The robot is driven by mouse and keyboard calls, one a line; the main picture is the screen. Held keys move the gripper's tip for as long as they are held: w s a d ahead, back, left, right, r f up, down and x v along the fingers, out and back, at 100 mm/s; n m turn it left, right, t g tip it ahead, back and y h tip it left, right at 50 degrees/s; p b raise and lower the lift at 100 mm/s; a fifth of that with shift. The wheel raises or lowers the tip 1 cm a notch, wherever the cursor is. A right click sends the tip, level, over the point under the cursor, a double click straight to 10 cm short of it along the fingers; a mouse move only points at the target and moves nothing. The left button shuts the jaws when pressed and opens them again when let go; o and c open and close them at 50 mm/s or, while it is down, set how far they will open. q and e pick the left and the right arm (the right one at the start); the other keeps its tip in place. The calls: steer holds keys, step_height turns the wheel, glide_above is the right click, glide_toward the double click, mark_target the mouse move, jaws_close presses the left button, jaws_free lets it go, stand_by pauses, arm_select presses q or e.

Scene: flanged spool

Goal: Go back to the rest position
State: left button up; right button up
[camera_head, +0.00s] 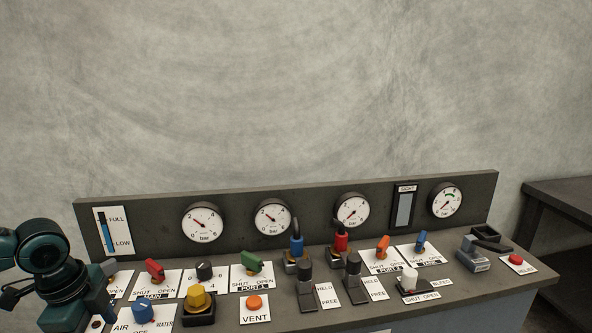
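Part of my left arm (50,265), dark teal and black, is at the lower left. It covers the left end of the control panel (330,312). No gripper fingers show on it; its lower part runs to the bottom edge of the picture. My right arm and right gripper are not in view. The panel carries a blue AIR/WATER knob (143,312) close to the right of my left arm, a red MAIN handle (155,269), a yellow knob (197,297), a green PORT handle (251,262) and an orange VENT button (254,302).
A raised back board (320,232) holds several gauges, including a left gauge (202,222), and a FULL/LOW level strip (114,232). Blue (296,246) and red (341,243) fittings stand up mid-panel. A red button (516,259) is at right. A dark table (565,200) stands beyond.

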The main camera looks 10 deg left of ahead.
arm_select(q)
steer(key=s+f+n+t+h+p, duration=0.1)
steer(key=s+f+n+t, duration=0.2)
steer(key=f, duration=0.6)
steer(key=s+f+n+t, duration=0.1)
steer(key=s+f+n, duration=0.3)
steer(key=f, duration=0.5)
steer(key=s+d+f+n+t+h, duration=0.1)
steer(key=s+d+f+n+t, duration=0.2)
steer(key=d, duration=0.8)
steer(key=d+r+n+t+p, duration=0.1)
steer(key=d+n+t, duration=0.1)
steer(key=d, duration=1.1)
steer(key=shift+w+h, duration=0.15)
steer(key=shift+h, duration=0.25)
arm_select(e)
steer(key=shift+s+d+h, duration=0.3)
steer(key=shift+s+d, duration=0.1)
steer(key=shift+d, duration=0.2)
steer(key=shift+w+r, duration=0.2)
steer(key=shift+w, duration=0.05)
